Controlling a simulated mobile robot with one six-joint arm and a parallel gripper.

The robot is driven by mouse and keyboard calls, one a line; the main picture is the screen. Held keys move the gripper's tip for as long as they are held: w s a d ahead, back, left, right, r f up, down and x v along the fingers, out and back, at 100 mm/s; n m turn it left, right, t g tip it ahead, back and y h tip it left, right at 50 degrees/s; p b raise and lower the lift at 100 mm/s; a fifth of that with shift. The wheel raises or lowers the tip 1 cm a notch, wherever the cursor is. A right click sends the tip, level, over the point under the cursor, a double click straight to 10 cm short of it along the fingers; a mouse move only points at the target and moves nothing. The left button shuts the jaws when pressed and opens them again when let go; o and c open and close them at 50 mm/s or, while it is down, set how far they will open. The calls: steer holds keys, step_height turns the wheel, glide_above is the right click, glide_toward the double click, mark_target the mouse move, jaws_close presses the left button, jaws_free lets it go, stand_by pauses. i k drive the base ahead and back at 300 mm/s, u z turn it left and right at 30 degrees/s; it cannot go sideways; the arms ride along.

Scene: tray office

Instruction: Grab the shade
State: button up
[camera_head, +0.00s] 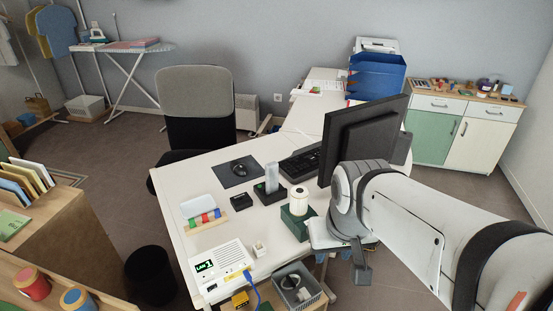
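No lampshade is clearly recognisable. A small white cylinder with a darker band (299,196) stands upright in a dark green square holder (296,222) on the white desk; I cannot tell if it is the shade. My arm reaches in from the right, and my gripper (361,272) points down at the desk's front right edge, right of and nearer than the green holder. It appears clear of the cylinder. Its fingers are too small and partly hidden by the wrist to tell whether they are open.
A black monitor (365,137) stands close behind my arm. The desk (217,165) also holds a keyboard (301,163), a mouse pad (237,171), a grey upright device (271,178), and a white box with a green screen (219,268).

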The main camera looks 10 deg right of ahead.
mark_target(299, 195)
steer(key=u, duration=5.65)
steer(key=i, duration=0.1)
steer(key=z, duration=2.05)
steer(key=k, duration=2.2)
steer(key=z, duration=1.55)
steer(key=i, duration=1)
steer(key=z, duration=0.1)
